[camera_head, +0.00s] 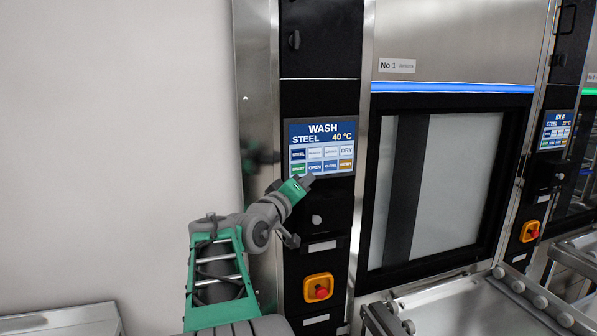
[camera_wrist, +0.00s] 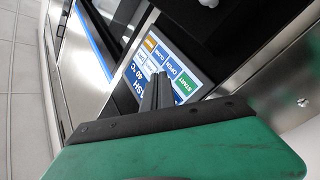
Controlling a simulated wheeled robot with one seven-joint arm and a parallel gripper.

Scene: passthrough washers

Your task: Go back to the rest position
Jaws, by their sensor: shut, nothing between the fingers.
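My gripper (camera_head: 308,180) is shut and empty, with its fingertips close to the lower left of the washer's touch panel (camera_head: 323,133). In the wrist view the closed fingers (camera_wrist: 157,92) point at the panel (camera_wrist: 160,72), near its START button. I cannot tell whether the fingertips touch the screen. The panel reads WASH, STEEL, 40 °C, with rows of buttons below. My arm reaches up from the bottom of the head view, with its elbow bent toward the panel.
The washer No 1 has a closed glass door (camera_head: 440,190) under a lit blue bar (camera_head: 450,87). A red emergency button (camera_head: 319,289) sits below the panel. A second panel (camera_head: 556,130) reads IDLE. A plain wall is at left.

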